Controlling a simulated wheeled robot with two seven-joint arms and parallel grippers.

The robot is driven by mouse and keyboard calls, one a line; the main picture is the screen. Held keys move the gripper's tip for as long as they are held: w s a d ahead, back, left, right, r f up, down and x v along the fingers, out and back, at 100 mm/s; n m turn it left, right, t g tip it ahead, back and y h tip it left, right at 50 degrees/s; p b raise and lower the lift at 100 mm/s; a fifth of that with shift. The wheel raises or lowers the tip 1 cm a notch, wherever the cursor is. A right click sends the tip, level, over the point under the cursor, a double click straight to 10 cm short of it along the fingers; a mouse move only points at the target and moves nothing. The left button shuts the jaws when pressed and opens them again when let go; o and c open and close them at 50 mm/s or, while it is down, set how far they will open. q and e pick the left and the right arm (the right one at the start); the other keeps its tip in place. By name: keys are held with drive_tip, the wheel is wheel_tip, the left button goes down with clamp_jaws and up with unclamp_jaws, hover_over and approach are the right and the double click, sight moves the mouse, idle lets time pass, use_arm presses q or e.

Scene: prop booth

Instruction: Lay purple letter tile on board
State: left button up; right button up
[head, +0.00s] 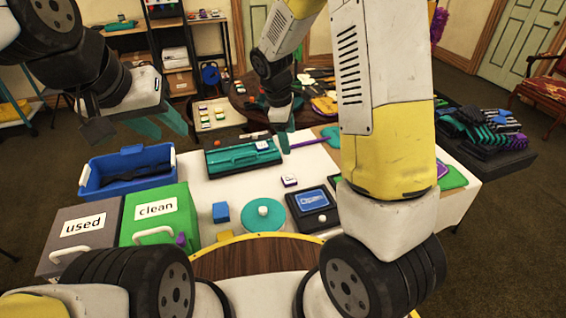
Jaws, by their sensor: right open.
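A small white-topped tile with purple on it (290,181) lies on the white table, right of centre. I take it for the purple letter tile; its letter is too small to read. A pale board (232,118) with several similar coloured tiles stands behind the table. My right gripper (287,124) is open and appears empty, its teal fingers pointing down beyond the tile, near the table's far edge. My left gripper (172,130) hangs at the upper left, above and behind the blue bin; its teal fingers look spread with nothing visible between them.
A teal tray (243,158), blue block (221,212), teal disc (264,216) and dark device with a blue screen (313,200) surround the tile. A blue bin (97,172), "used" box (80,236) and "clean" box (158,210) stand left. My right arm hides part of the table.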

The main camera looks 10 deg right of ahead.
sight(291, 179)
drive_tip(key=w+f+n, duration=0.1)
drive_tip(key=f+n, duration=0.1)
drive_tip(key=f, duration=0.4)
drive_tip(key=w+f+n+h, duration=0.1)
drive_tip(key=f+n, duration=0.1)
drive_tip(key=f, duration=0.5)
drive_tip(key=w+d+f+n+h, duration=0.1)
drive_tip(key=f, duration=0.6)
drive_tip(key=shift+w+n+g, duration=0.3)
drive_tip(key=shift+w+n, duration=0.05)
drive_tip(key=shift+n, duration=0.05)
clamp_jaws()
